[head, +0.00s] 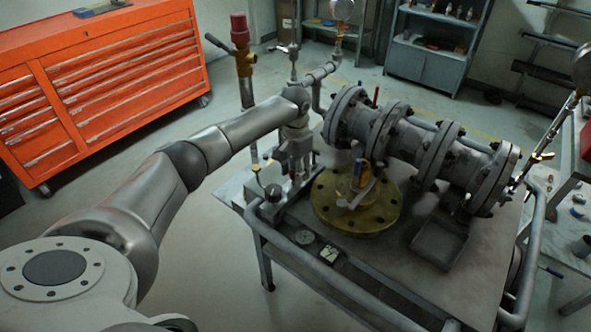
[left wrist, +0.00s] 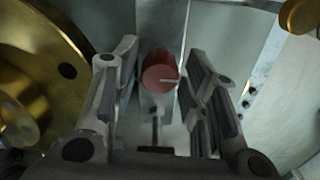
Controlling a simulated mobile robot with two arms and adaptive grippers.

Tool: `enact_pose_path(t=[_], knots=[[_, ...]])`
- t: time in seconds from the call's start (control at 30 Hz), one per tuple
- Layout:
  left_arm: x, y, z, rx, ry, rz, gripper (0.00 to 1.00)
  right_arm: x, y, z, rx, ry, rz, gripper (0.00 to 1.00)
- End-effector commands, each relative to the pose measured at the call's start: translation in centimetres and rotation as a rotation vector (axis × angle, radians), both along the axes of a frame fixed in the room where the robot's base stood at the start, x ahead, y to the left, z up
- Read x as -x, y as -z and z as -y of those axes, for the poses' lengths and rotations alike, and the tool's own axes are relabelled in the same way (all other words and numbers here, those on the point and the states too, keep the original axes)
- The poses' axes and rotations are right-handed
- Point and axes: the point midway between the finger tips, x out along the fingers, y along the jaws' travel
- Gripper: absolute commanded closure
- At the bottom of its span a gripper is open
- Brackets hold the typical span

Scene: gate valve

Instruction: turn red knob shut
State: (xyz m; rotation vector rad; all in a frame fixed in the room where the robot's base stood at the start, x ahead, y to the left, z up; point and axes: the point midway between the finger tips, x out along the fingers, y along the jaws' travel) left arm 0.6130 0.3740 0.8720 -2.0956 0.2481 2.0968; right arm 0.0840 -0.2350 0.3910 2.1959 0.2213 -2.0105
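The red knob (left wrist: 160,72) shows in the left wrist view as a round cap with a pale pointer line toward the right. My left gripper (head: 295,165) points down over the left part of the cart top in the head view. In the left wrist view its fingers are open, one on each side of the knob, with a visible gap on both sides. The knob cannot be made out in the head view, where the gripper covers that spot. My right gripper is in neither view.
A brass flange (head: 352,215) lies right beside the gripper on the metal cart (head: 470,260). Behind it runs a large bolted grey pipe (head: 410,140). A brass valve with a red top (head: 240,60) stands at the back left. An orange tool cabinet (head: 120,85) stands left.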

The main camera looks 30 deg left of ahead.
Motion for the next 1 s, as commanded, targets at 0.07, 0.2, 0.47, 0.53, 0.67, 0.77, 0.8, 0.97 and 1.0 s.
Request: enact_pose_path(t=[0.07,0.2,0.47,0.53,0.67,0.77,0.8,0.97,1.0], knots=[[0.0,0.0,0.0,0.000,0.000,0.000,0.74,0.4,0.0,0.0,0.000,0.000,-0.006,1.00],[0.0,0.0,0.0,0.000,0.000,0.000,0.92,0.4,0.0,0.0,0.000,0.000,-0.006,1.00],[0.0,-0.1,0.0,0.000,0.019,0.000,0.95,0.0,-0.2,0.0,0.000,0.000,0.001,1.00],[0.0,-0.1,0.0,0.000,0.038,0.000,0.95,-0.2,-0.5,0.0,-0.001,0.000,0.003,1.00],[0.0,-0.2,0.1,0.002,0.099,-0.001,0.95,-0.3,-1.1,0.0,0.000,0.000,0.005,1.00],[0.0,-0.3,0.1,0.002,0.168,-0.001,0.95,-0.3,-1.8,0.0,0.000,0.000,0.005,1.00],[0.0,-0.3,0.1,0.002,0.200,-0.001,0.95,-0.3,-2.0,0.0,0.000,0.000,0.005,1.00],[0.0,-0.3,0.1,0.002,0.345,-0.001,0.95,-0.3,-3.0,0.0,0.000,0.000,0.005,1.00],[0.0,-0.3,0.1,0.003,0.383,0.000,0.95,-0.3,-3.2,0.0,0.000,0.000,0.005,1.00]])
